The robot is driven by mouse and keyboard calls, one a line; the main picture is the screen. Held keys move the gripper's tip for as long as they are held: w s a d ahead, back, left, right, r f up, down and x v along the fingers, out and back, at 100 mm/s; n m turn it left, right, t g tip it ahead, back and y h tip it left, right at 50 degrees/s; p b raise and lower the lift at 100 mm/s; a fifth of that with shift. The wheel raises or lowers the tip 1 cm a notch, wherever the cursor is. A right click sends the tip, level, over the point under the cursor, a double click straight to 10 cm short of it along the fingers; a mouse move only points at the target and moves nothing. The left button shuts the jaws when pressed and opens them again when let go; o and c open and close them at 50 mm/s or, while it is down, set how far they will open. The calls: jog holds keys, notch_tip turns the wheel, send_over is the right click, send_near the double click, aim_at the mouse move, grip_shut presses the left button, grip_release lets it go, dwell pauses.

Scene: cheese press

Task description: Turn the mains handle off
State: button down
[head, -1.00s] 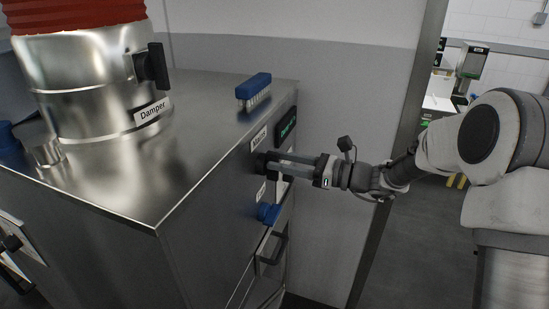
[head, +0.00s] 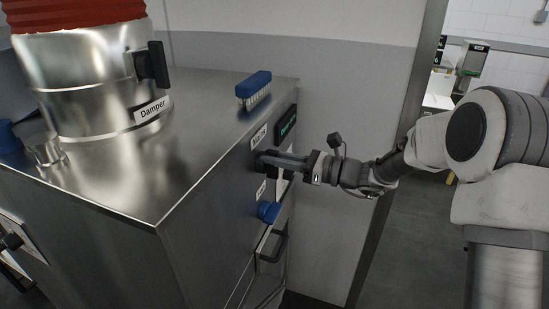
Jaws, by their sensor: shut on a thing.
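The mains handle (head: 264,163) is a small black handle on the right side face of the steel cabinet (head: 190,215), just below a white label (head: 259,136) seen at a steep angle. My gripper (head: 275,161) reaches in from the right and is shut on the black handle. The fingers cover part of the handle, so its exact angle cannot be told.
A blue knob (head: 268,212) and a dark pull handle (head: 274,247) sit below on the same face. A dark green display (head: 286,124) is above. A blue brush (head: 254,88) and a damper pipe (head: 95,85) are on top. A wall stands behind.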

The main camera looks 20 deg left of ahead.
jog(key=shift+f+n+b, duration=0.15)
jog(key=shift+n+b, duration=0.15)
jog(key=shift+b, duration=0.25)
jog(key=shift+s+f+n+b, duration=0.15)
jog(key=shift+n+b, duration=0.45)
jog(key=shift+b, duration=0.3)
jog(key=n+b, duration=0.2)
jog(key=b, duration=0.2)
jog(key=n+b, duration=0.3)
jog(key=b, duration=0.1)
jog(key=s+f+n+b, duration=0.1)
jog(key=n+b, duration=0.2)
jog(key=b, duration=0.1)
jog(key=shift+s, duration=0.1)
jog(key=n+b, duration=0.1)
jog(key=b, duration=0.1)
jog(key=n+b, duration=0.2)
jog(key=b, duration=0.1)
jog(key=n+b, duration=0.2)
jog(key=b, duration=0.1)
jog(key=shift+s+f, duration=0.25)
jog(key=shift+f, duration=0.1)
jog(key=n+b, duration=0.3)
jog(key=b, duration=0.1)
jog(key=shift+a, duration=0.1)
jog(key=shift+r+b, duration=0.1)
jog(key=shift+b, duration=0.2)
